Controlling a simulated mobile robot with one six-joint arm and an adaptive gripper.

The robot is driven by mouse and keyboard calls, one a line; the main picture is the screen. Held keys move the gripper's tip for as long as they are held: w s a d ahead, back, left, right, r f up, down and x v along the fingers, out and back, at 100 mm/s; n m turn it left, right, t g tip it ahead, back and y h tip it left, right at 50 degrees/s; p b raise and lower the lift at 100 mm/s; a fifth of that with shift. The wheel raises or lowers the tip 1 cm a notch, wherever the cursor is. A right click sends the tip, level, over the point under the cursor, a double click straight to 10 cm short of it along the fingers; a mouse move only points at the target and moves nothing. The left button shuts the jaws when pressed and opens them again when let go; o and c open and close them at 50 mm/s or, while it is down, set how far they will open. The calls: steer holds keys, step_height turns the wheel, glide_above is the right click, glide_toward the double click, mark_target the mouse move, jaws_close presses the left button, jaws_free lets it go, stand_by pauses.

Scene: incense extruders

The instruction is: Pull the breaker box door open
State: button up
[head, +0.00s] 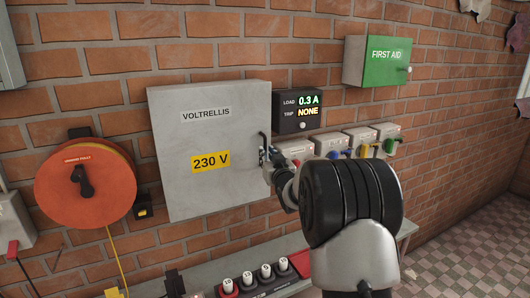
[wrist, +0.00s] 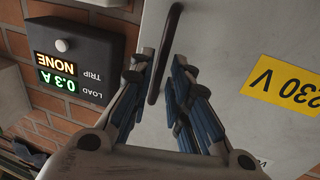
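The breaker box (head: 210,135) is a grey wall cabinet marked VOLTRELLIS and 230 V. Its door looks shut. A dark vertical bar handle (head: 263,147) is at the door's right edge. In the wrist view the handle (wrist: 164,55) runs slantwise between my fingertips. My gripper (wrist: 163,62) is open, with one finger on each side of the handle. I cannot tell whether either finger touches it. In the head view my arm hides most of the gripper (head: 272,160), which is at the handle.
A display box (head: 299,111) reading load 0.3 A, trip NONE is just right of the door. Several small boxes with coloured plugs (head: 330,144) are below it. A green first-aid box (head: 380,62) hangs at upper right. An orange cable reel (head: 84,183) hangs left of the door.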

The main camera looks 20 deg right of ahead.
steer(key=shift+w+d, duration=0.15)
steer(key=shift+w, duration=0.7)
steer(key=shift+w+d, duration=0.1)
steer(key=shift+w, duration=0.75)
steer(key=shift+c, duration=0.2)
jaws_close()
